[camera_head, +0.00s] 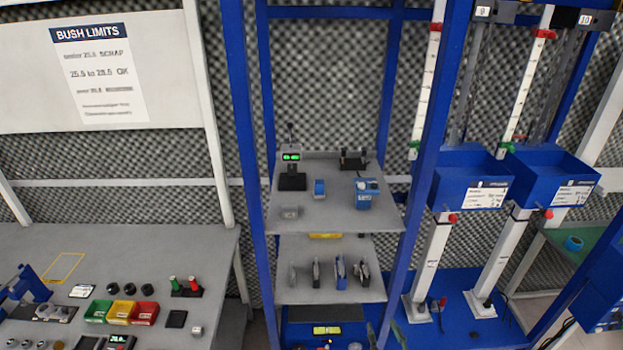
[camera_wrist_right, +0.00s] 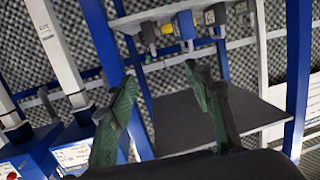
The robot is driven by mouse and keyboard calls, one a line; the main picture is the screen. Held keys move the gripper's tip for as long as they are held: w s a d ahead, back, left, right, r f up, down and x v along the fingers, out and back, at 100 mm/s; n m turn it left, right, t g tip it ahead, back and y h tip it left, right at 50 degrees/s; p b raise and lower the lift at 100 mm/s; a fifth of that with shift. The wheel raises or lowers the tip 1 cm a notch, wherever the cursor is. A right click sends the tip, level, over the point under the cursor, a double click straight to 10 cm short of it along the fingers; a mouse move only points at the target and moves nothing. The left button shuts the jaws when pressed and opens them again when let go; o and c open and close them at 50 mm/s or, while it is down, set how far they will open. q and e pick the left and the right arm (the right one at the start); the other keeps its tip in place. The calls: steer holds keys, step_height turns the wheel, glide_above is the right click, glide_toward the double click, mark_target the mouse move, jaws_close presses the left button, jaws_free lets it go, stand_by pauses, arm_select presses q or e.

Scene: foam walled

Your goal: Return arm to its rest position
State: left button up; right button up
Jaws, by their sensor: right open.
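My right gripper (camera_head: 384,328) shows at the bottom edge of the head view, low in front of the blue-framed shelf rack. Only its dark green fingertips are in the picture. In the right wrist view the two green fingers of this gripper (camera_wrist_right: 162,76) stand wide apart with nothing between them. A grey shelf board (camera_wrist_right: 205,118) lies beyond the fingers there. My left gripper and arm do not show in either view.
The rack's upper shelf (camera_head: 335,212) and middle shelf (camera_head: 310,287) hold small devices and tools. Blue bins (camera_head: 470,190) on white posts stand to the right. A grey workbench (camera_head: 150,255) with red, yellow and green trays is at left.

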steer(key=s+d+f+g+h, duration=0.1)
steer(key=s+d+f+g, duration=0.15)
steer(key=f, duration=0.85)
steer(key=s+d+f+g, duration=0.1)
steer(key=s+d+f, duration=0.2)
steer(key=f, duration=0.8)
steer(key=s+d+f+g+h, duration=0.1)
steer(key=s+d+f+g, duration=0.1)
steer(key=s+f, duration=0.6)
steer(key=s+d+f+g, duration=0.25)
steer(key=s+f, duration=0.25)
steer(key=f, duration=0.6)
steer(key=s+f+g, duration=0.2)
steer(key=s+f, duration=0.4)
steer(key=s, duration=0.6)
steer(key=s+d+f+g, duration=0.1)
steer(key=s+f, duration=0.5)
steer(key=s, duration=0.6)
steer(key=s+d+f+g+b, duration=0.1)
steer(key=s+f+g, duration=0.3)
steer(key=s, duration=0.8)
step_height(320, 180, down, 2)
steer(key=shift+f, duration=0.1)
steer(key=shift+c, duration=0.3)
